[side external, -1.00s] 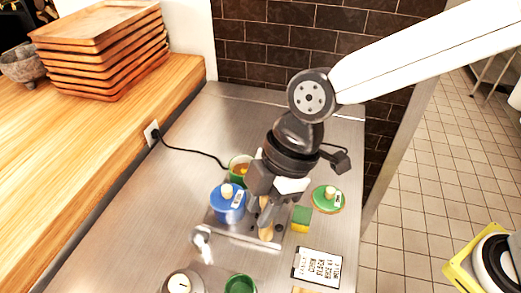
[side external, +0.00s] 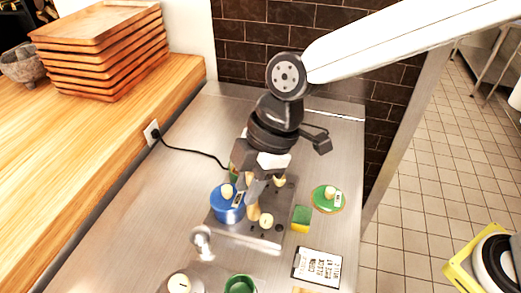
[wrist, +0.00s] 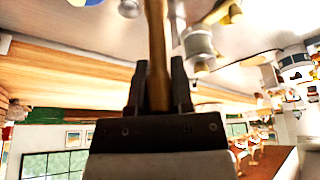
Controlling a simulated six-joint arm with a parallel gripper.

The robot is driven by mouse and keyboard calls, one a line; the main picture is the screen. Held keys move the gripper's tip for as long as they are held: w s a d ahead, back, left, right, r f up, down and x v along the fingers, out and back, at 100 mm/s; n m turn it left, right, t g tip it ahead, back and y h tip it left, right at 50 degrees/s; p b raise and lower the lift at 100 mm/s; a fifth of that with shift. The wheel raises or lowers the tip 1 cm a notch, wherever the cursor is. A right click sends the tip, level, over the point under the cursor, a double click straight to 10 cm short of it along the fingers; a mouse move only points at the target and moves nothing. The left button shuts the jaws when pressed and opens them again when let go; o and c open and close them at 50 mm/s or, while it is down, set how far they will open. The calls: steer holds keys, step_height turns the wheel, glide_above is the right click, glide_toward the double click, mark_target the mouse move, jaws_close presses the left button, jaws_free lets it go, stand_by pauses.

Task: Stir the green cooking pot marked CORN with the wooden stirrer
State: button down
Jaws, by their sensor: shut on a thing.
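My gripper (side external: 256,188) is shut on the wooden stirrer (side external: 252,209), which hangs down beside the blue pot (side external: 227,207). In the wrist view the stirrer (wrist: 157,50) stands between the two fingers (wrist: 158,88). A green pot (side external: 234,178) is behind the blue pot and mostly hidden by my gripper. I cannot read a CORN mark on it. The stirrer's lower end appears above the dark hob plate, to the right of the blue pot; I cannot tell whether it touches anything.
A green lid (side external: 327,199) and a green-yellow sponge (side external: 302,218) lie right of the hob plate (side external: 272,238). A sign card (side external: 317,267), a green cup (side external: 240,285) and a silver tap-like object (side external: 202,240) are nearer the front. Stacked wooden trays (side external: 100,55) stand far left.

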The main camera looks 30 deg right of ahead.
steer(key=w+d+f, duration=0.1)
steer(key=w+d, duration=0.2)
steer(key=w, duration=0.5)
steer(key=w+d, duration=0.3)
steer(key=w, duration=0.6)
steer(key=shift+w+f, duration=0.15)
steer(key=shift+f, duration=0.25)
steer(key=shift+d+f, duration=0.1)
steer(key=shift+f, duration=0.15)
steer(key=shift+f, duration=3.85)
